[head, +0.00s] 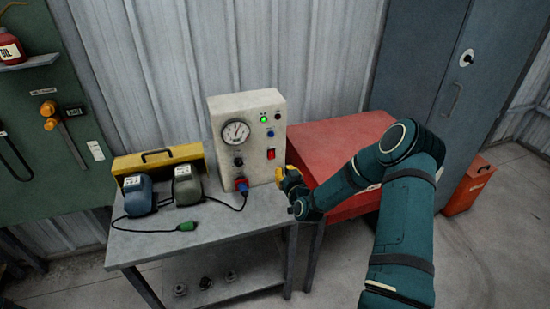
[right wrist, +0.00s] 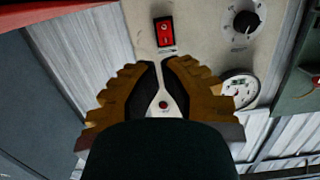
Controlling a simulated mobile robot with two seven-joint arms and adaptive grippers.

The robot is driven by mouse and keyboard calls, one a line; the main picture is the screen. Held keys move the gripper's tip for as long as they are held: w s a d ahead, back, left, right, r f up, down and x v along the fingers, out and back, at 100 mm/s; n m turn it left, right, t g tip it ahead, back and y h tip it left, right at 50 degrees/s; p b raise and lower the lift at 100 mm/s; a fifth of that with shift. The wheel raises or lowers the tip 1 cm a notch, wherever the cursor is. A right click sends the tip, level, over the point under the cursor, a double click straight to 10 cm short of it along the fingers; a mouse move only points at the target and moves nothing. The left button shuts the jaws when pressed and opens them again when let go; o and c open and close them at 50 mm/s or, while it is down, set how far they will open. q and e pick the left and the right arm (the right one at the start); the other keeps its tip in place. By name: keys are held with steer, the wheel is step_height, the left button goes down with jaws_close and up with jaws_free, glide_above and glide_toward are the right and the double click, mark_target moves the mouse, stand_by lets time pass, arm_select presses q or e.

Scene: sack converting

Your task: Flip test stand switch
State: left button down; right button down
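The test stand (head: 222,112) is a beige panel box upright at the back of a grey workbench. It has a round gauge (head: 235,133), a lit green lamp (head: 264,119), knobs and a red switch (head: 271,153). My right gripper (head: 282,176) has yellow fingers and is in front of the panel's lower right, below the switch in the head view. In the right wrist view the red rocker switch (right wrist: 164,32) lies just beyond the fingertips (right wrist: 160,62), apart from them. The fingers are nearly together with nothing held. My left gripper is out of view.
The workbench (head: 215,237) holds a yellow toolbox (head: 158,156), a blue-grey motor-like unit (head: 139,196), a grey one (head: 187,188) and a cable with a green connector (head: 187,226). A red cabinet (head: 335,135) stands right of the bench, partly behind my right arm.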

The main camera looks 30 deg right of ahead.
mark_target(274, 155)
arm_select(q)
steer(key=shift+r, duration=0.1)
arm_select(e)
steer(key=x, duration=1)
steer(key=shift+w+f, duration=0.1)
steer(key=shift+f+b, duration=0.1)
steer(key=shift+b, duration=0.3)
steer(key=t+b, duration=0.1)
steer(key=b, duration=0.2)
steer(key=t+b, duration=0.1)
steer(key=b, duration=0.3)
steer(key=shift+w+d+f+h, duration=0.1)
steer(key=shift+w+f+h, duration=0.15)
steer(key=shift+w+h, duration=0.1)
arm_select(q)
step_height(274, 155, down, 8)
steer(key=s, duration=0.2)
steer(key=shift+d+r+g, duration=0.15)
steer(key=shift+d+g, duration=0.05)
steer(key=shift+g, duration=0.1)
arm_select(e)
steer(key=shift+r, duration=0.3)
